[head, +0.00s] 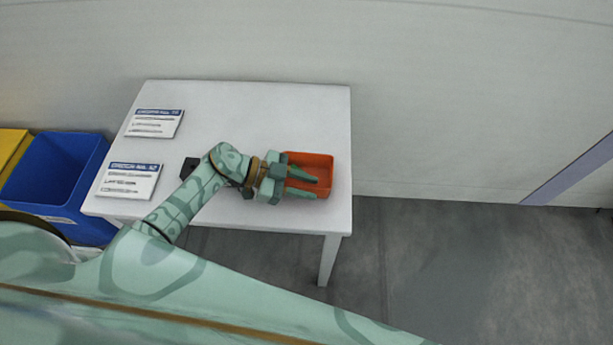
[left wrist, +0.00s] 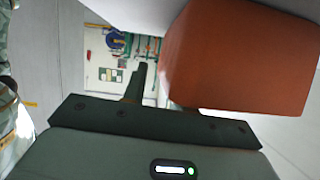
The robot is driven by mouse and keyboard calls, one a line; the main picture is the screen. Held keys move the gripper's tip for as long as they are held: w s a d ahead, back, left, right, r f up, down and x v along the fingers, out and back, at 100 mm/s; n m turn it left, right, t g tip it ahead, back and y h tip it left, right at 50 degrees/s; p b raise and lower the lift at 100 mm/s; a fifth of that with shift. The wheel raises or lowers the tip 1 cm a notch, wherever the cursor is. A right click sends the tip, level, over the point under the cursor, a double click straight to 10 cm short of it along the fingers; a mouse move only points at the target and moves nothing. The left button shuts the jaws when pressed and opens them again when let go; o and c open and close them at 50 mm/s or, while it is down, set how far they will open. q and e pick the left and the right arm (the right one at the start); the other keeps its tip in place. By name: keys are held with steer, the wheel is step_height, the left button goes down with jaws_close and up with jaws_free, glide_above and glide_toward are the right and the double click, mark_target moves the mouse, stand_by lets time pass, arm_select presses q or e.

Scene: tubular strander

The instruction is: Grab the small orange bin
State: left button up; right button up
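The small orange bin (head: 322,162) sits near the right end of the white table in the head view. In the left wrist view the orange bin (left wrist: 240,55) fills the upper right, close to the fingers. My left gripper (head: 315,188) reaches in from the left, its fingers apart. In the head view one finger lies across the bin's opening and the other along its near side. In the left wrist view one finger (left wrist: 136,83) stands clear beside the bin; the other is mostly hidden by the bin. Contact cannot be told. My right gripper is not in view.
The white table (head: 240,105) stands against a pale wall. Two label cards (head: 155,123) (head: 130,181) lie at its left side, near a small black object (head: 188,168). Blue (head: 50,172) and yellow (head: 10,150) bins stand left of the table. The floor at right is clear.

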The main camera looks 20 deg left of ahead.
arm_select(q)
jaws_close()
